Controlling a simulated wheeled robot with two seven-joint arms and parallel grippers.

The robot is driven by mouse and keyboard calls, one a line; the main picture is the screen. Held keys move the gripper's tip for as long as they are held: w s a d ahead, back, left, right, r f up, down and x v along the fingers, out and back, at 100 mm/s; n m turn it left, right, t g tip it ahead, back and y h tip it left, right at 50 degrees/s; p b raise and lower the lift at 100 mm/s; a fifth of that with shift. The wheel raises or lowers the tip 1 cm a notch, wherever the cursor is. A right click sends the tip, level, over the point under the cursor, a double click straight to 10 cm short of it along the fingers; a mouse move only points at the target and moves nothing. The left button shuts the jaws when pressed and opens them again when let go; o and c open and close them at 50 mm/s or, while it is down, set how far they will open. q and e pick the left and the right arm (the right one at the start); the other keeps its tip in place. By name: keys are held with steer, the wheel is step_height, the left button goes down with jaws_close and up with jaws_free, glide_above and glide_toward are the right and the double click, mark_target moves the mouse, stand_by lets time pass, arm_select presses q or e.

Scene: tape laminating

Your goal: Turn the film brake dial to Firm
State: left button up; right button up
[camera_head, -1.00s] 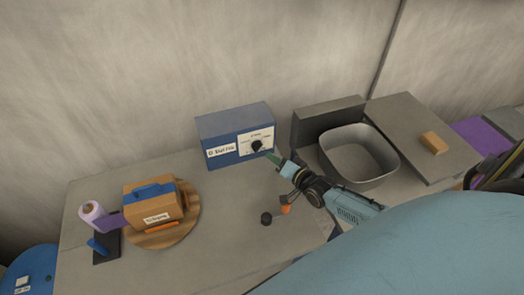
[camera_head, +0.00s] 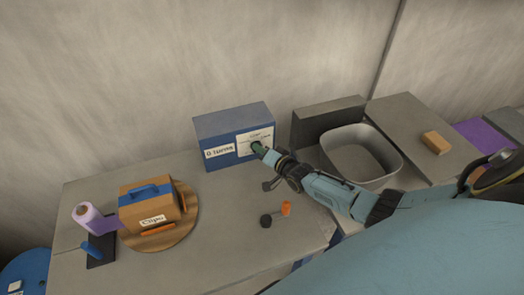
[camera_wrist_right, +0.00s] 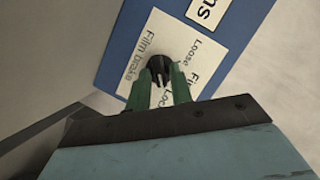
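The film brake dial (camera_wrist_right: 159,65) is a small black knob on a white label on the front of a blue box (camera_head: 215,126). My right gripper (camera_head: 258,148) reaches the box front and hides the dial in the head view. In the right wrist view its green fingers (camera_wrist_right: 161,76) stand on both sides of the dial, with their tips at its edges. Whether they press on it cannot be told. "Film brake" and "Loose" can be read on the label (camera_wrist_right: 150,35); other words are partly covered by a finger. My left gripper is not in view.
A grey basin (camera_head: 370,155) stands right of the box. A wooden turntable (camera_head: 190,212) bears a brown case with a blue handle (camera_head: 150,205). A purple film roll (camera_head: 86,215) stands at left. An orange-and-black tool (camera_head: 286,208) lies below my right gripper.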

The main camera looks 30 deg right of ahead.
jaws_close()
steer(key=shift+a+r+n+g+h+p, duration=0.2)
steer(key=shift+n+g+h+p, duration=0.2)
steer(key=shift+n+p, duration=0.65)
steer(key=shift+a+n+g+h+p, duration=0.1)
steer(key=shift+n+g+h+p, duration=0.2)
steer(key=shift+n+h+p, duration=0.55)
steer(key=shift+w+a+n+p, duration=0.1)
steer(key=shift+n+p, duration=0.45)
steer(key=shift+n, duration=0.05)
steer(key=shift+n+g+h, duration=0.4)
steer(key=shift+n+h, duration=0.35)
steer(key=shift+n, duration=0.05)
